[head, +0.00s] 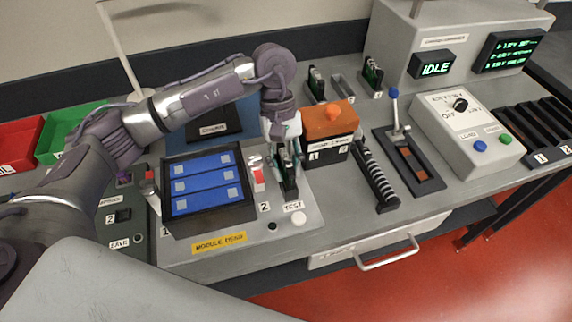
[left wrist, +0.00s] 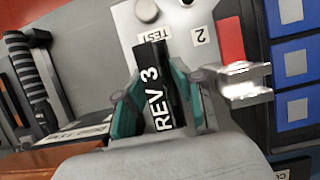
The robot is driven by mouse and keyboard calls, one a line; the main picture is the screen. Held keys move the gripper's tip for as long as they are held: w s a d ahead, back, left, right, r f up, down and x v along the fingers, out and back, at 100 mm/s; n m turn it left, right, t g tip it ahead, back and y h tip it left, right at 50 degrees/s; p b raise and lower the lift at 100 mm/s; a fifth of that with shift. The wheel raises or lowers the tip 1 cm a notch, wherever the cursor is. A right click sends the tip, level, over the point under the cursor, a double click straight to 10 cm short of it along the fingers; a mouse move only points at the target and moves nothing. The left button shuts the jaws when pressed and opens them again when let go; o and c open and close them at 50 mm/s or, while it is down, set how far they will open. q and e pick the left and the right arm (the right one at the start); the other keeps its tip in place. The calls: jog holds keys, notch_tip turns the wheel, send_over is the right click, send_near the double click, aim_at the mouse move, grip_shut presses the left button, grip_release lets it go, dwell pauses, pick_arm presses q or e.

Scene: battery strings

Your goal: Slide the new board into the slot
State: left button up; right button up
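A black-faced board marked REV 3 (left wrist: 158,92) sits between the teal fingertips of my left gripper (left wrist: 157,103) in the left wrist view. The fingers lie along both its sides and look closed on it. In the head view my left gripper (head: 284,152) points down over the dark slot (head: 289,188) behind the TEST label (head: 293,207), right of the blue-celled module (head: 207,182). Whether the board is seated in the slot or just above it, I cannot tell. My right gripper is not in view.
An orange-topped box (head: 329,122) stands close right of the gripper. A red switch (head: 258,178) is close left. Upright green boards (head: 317,84) stand in holders at the back. A lever unit (head: 408,160) and a control box (head: 466,130) are farther right.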

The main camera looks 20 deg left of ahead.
pick_arm(q)
jog(key=v, duration=1.2)
jog(key=shift+r, duration=0.15)
